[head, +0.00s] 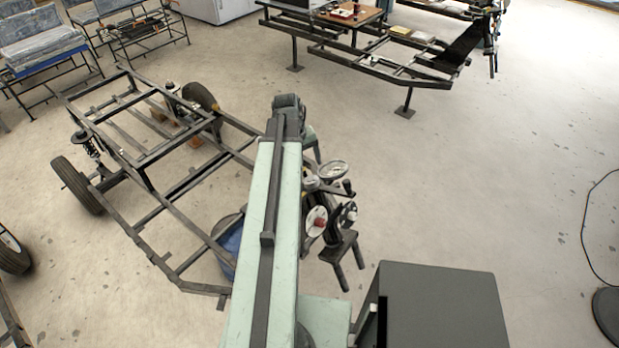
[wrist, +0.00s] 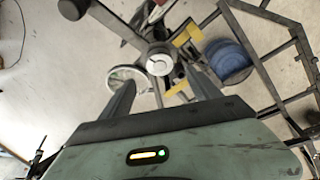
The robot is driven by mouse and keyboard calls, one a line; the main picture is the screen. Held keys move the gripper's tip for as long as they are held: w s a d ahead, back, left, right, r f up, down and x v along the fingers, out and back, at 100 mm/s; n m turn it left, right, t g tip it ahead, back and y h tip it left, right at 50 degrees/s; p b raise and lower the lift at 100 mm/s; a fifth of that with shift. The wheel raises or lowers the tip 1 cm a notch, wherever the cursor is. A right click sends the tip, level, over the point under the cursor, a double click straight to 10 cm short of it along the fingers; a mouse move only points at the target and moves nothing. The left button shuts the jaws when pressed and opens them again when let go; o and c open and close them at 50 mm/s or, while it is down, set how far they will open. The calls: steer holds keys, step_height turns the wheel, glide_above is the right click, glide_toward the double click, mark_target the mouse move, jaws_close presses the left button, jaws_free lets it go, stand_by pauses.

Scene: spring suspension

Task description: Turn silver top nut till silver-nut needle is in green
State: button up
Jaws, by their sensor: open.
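A round silver top nut (wrist: 160,63) shows in the wrist view, in the middle above my gripper. My gripper (wrist: 160,84) is open, with its two dark fingers apart, one on each side below the nut. I cannot tell the gap in depth between fingers and nut. A round dial (wrist: 124,75) is partly hidden by the left finger. In the head view, a white-faced dial (head: 332,169) and a dial with a red part (head: 316,220) sit on a dark stand right of my arm. The needles are too small to read. The gripper is not clear there.
A bare metal chassis frame (head: 150,160) with wheels stands left of my arm. A blue drum (head: 224,250) is beside the stand; it also shows in the wrist view (wrist: 228,58). A workbench (head: 350,15) stands at the back. The floor to the right is mostly clear.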

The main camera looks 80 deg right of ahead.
mark_target(310, 180)
steer(key=b+x, duration=0.7)
steer(key=shift+f, duration=0.4)
steer(key=shift+r, duration=0.1)
steer(key=c, duration=1.4)
